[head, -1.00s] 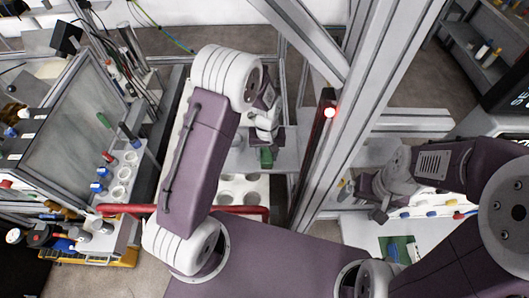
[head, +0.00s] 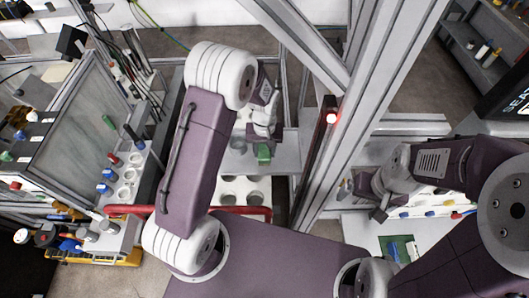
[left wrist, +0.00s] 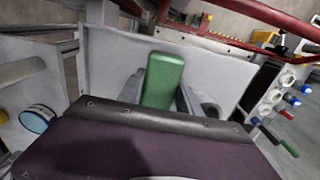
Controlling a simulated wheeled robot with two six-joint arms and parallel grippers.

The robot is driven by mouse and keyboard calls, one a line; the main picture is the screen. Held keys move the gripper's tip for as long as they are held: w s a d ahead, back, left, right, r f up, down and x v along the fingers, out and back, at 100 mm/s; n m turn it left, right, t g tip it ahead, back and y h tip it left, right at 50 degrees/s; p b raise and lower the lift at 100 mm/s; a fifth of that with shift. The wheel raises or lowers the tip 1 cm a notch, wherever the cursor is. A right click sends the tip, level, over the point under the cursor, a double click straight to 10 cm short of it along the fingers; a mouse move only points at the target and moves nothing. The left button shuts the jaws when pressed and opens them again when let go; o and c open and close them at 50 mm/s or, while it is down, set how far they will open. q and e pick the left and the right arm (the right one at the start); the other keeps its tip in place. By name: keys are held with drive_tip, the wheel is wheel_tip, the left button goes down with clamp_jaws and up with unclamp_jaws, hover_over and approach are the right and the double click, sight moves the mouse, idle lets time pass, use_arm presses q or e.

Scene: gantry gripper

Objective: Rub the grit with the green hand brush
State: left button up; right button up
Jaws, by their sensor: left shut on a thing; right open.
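The green hand brush (head: 264,152) is held in my left gripper (head: 263,143), over a light grey surface beyond my left arm. In the left wrist view the green block of the brush (left wrist: 163,80) stands between the two grey fingers, which are shut on it. The underside of the brush is hidden. I cannot make out any grit in either view. My right gripper (head: 379,208) is open and empty, low over a white table at the right.
A white tray with round holes (head: 240,188) lies in front of the brush. A metal gantry post (head: 345,110) stands between my arms. A red bar (head: 240,212) runs across the front. A rack with capped bottles (head: 125,175) is at the left.

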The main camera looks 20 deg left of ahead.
use_arm(q)
drive_tip(key=shift+r+p, duration=0.3)
drive_tip(key=shift+r, duration=0.4)
drive_tip(key=shift+s+a+r+p, duration=0.1)
drive_tip(key=shift+a+r+p, duration=0.1)
drive_tip(key=shift+r+p, duration=1.2)
drive_tip(key=shift+r, duration=0.25)
drive_tip(key=shift+d, duration=0.2)
drive_tip(key=shift+a, duration=0.15)
